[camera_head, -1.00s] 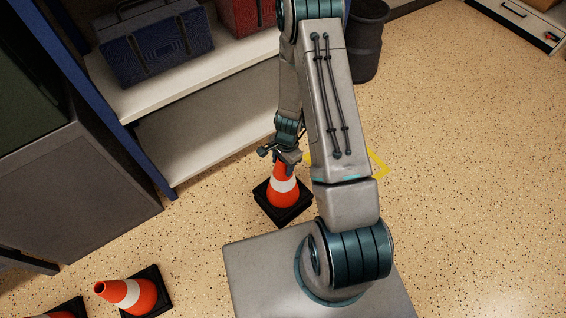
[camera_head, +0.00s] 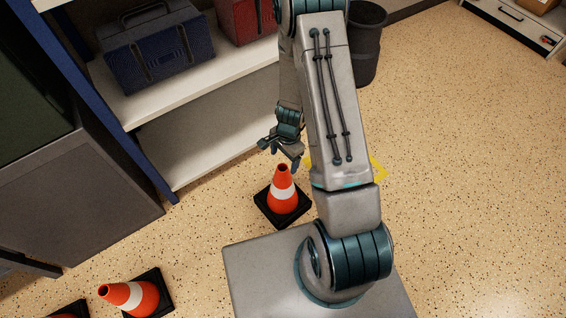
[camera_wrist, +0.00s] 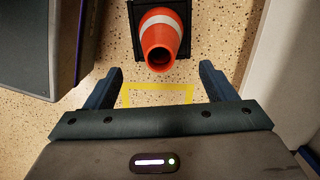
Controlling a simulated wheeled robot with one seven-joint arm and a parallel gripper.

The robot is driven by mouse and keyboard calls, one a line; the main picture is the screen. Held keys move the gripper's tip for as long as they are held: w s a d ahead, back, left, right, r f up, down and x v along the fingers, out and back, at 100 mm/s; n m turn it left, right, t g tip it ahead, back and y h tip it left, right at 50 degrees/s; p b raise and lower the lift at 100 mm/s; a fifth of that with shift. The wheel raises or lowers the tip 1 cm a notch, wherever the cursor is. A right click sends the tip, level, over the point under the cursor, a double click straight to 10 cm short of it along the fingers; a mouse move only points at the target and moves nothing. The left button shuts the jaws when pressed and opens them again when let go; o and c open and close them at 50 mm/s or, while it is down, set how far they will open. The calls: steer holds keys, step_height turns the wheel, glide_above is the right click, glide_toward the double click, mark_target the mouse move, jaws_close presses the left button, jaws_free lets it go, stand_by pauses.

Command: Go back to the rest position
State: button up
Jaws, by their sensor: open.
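My gripper (camera_head: 281,156) is open and empty, just above and behind the tip of an upright orange cone (camera_head: 283,190) with a white band and a black square base. In the wrist view, my gripper's two fingers (camera_wrist: 160,88) are spread wide, and the cone (camera_wrist: 161,40) stands beyond them with its open top facing the camera. The cone is apart from the fingers. A yellow floor marking (camera_head: 379,170) lies behind my arm and is partly hidden by it. The marking also shows between the fingers in the wrist view (camera_wrist: 158,88).
A shelf (camera_head: 210,140) holds a blue case (camera_head: 158,50) and a red case (camera_head: 240,18). A dark bin (camera_head: 368,45) stands behind my arm. The floor at right is clear.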

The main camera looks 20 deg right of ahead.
step_height(320, 180, up, 8)
steer(key=p, duration=0.2)
steer(key=shift+w+d+f, duration=0.2)
steer(key=shift+d+f, duration=0.05)
steer(key=shift+d, duration=0.2)
step_height(320, 180, up, 31)
steer(key=s+a+n+t+p, duration=0.25)
steer(key=n+p, duration=0.35)
steer(key=p, duration=0.7)
steer(key=s+r+n+p, duration=0.3)
steer(key=s+r+p, duration=0.3)
steer(key=r, duration=0.6)
steer(key=s+d+r+n+h+p, duration=0.1)
steer(key=s+r+n+p, duration=0.2)
steer(key=r, duration=0.9)
steer(key=s+t+p, duration=0.1)
steer(key=s+p, duration=0.2)
steer(key=shift+r+n, duration=0.2)
steer(key=shift+n, duration=0.2)
